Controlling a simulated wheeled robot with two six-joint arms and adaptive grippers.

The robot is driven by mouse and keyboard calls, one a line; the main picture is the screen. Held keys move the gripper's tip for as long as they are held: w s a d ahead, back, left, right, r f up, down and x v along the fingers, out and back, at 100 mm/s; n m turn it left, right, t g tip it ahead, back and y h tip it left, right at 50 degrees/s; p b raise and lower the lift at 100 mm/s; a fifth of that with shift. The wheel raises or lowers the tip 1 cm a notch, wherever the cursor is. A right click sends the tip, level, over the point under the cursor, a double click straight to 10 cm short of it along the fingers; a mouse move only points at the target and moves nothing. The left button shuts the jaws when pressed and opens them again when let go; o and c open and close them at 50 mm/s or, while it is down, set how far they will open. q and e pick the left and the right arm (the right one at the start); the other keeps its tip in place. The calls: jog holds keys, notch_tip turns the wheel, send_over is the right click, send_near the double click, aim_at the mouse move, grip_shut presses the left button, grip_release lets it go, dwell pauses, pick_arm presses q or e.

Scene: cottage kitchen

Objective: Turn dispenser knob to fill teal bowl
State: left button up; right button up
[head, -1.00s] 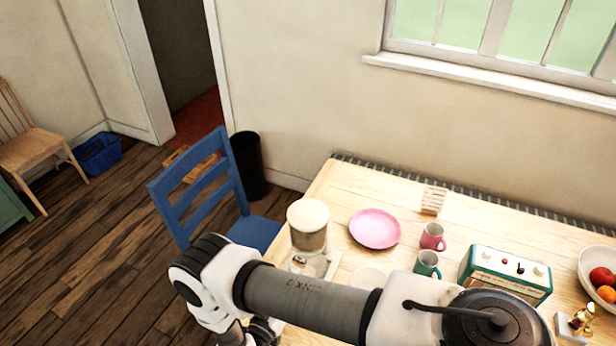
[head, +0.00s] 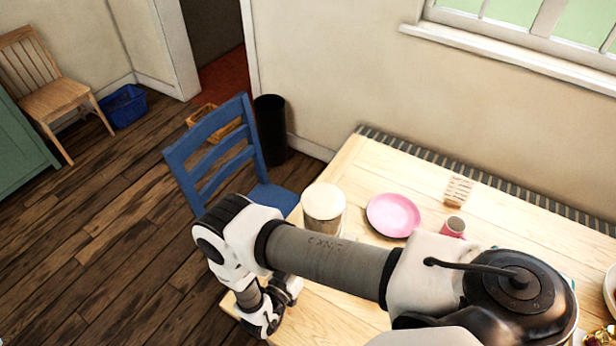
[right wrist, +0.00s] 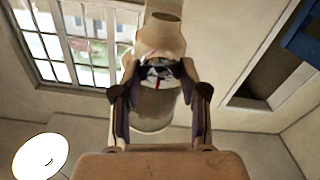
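The dispenser (head: 323,205) stands on the table's left end, with a round cream lid on top. Its lower part and knob are hidden behind my right arm in the head view. My right gripper (head: 272,312) is low at the table's left edge, in front of the dispenser. In the right wrist view, which looks upside down, the dispenser (right wrist: 155,122) shows between the separated fingers of my right gripper (right wrist: 160,75). A small dark, white and red detail sits between the fingertips; I cannot tell whether they touch it. The teal bowl is not visible. My left gripper is not in view.
A pink plate (head: 394,214), a pink mug (head: 453,227) and a small rack (head: 458,190) stand on the wooden table (head: 340,172). A blue chair (head: 222,150) is close behind the dispenser, and a black bin (head: 270,130) is by the wall.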

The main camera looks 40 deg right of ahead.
jog(key=shift+w+d+f, duration=0.1)
jog(key=shift+d, duration=0.15)
jog(key=shift+c, duration=1.3)
jog(key=shift+m, duration=0.3)
jog(key=m+b, duration=0.1)
jog(key=m, duration=0.2)
jog(key=shift+m, duration=0.4)
jog(key=o, duration=1.1)
jog(key=shift+c, duration=0.2)
jog(key=shift+o, duration=0.4)
